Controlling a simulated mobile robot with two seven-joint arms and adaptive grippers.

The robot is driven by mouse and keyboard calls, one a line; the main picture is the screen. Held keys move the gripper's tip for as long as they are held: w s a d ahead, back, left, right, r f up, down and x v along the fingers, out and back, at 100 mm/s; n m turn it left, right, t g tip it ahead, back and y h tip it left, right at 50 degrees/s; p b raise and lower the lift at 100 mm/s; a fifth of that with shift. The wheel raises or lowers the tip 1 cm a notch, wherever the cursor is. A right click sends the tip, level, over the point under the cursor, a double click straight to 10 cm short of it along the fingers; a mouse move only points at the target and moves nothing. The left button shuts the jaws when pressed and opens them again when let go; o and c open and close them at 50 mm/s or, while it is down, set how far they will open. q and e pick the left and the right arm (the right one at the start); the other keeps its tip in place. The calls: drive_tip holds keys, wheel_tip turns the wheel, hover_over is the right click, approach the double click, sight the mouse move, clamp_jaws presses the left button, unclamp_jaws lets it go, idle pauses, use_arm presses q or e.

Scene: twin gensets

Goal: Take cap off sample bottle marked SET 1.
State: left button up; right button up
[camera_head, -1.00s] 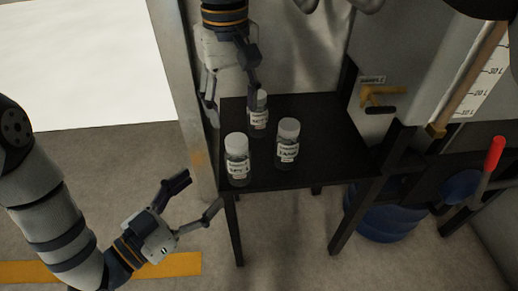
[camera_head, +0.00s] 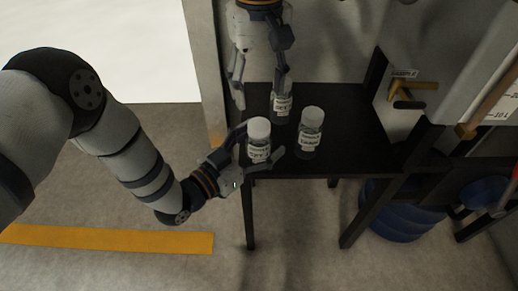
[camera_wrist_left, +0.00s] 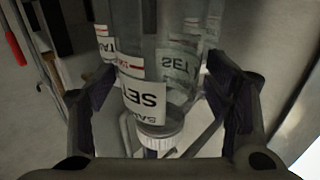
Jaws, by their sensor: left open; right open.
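The front-left sample bottle (camera_head: 258,150) stands upright on the black table, with a white cap (camera_head: 258,127). Its label reads SET, with a number too small to be sure of. My left gripper (camera_head: 262,141) is open, with its fingers on either side of this bottle. The left wrist view shows the bottle (camera_wrist_left: 140,72) upside down between the open fingers, its white cap (camera_wrist_left: 160,138) at the bottom. A second SET bottle (camera_head: 282,108) stands behind, its top hidden by a finger of my right gripper (camera_head: 260,100), which is open above the table.
A third capped bottle (camera_head: 311,138), whose label seems to read TANK, stands to the right. The black table (camera_head: 355,150) is clear on its right side.

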sight(259, 124)
use_arm(q)
clamp_jaws()
use_arm(e)
drive_tip(key=m, duration=0.5)
drive_tip(key=shift+m, duration=0.4)
drive_tip(key=m, duration=0.7)
drive_tip(key=shift+m, duration=0.4)
drive_tip(key=m, duration=1.3)
drive_tip(key=shift+f, duration=0.2)
drive_tip(key=shift+m, duration=0.3)
wheel_tip(259, 124, down, 8)
drive_tip(key=shift+r, duration=0.2)
